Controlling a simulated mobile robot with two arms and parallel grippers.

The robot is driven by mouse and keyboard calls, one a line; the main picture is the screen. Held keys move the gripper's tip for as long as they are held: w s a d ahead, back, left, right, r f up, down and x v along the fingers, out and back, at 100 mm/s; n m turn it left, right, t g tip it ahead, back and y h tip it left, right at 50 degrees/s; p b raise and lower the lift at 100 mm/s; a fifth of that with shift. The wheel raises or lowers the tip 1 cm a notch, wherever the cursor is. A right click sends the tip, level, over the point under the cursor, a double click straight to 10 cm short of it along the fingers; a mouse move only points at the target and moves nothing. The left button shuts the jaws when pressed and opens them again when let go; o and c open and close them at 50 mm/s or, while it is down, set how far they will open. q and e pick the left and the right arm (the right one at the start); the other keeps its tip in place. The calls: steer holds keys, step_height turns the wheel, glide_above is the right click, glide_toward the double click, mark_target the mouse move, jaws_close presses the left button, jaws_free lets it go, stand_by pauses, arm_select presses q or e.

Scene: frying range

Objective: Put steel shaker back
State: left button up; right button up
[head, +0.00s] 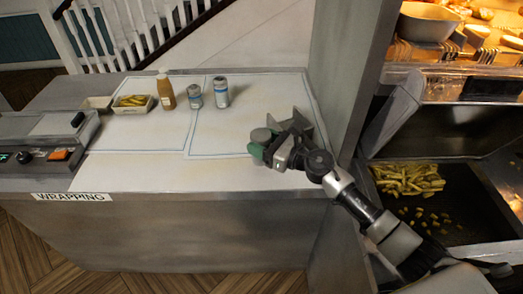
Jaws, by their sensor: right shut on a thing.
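The steel shaker (261,134) shows as a round grey top at the right part of the wrapping counter. My right gripper (264,148) is shut on it, reaching in from the lower right. The gripper's fingers hide most of the shaker's body. The shaker looks upright and is at or just above the counter surface; I cannot tell whether it touches. My left gripper is not in view.
The counter (130,172) holds an open box of chips (132,102), a sauce bottle (166,92) and two cans (194,96) (221,92) at the back. A grey upright panel (345,80) stands right of the shaker. Chips (408,177) lie in the fryer station at right.

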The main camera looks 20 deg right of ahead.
steer(key=shift+f+b, duration=0.3)
steer(key=shift+f, duration=1.7)
steer(key=shift+f, duration=0.15)
steer(key=o, duration=0.9)
steer(key=shift+o, duration=0.2)
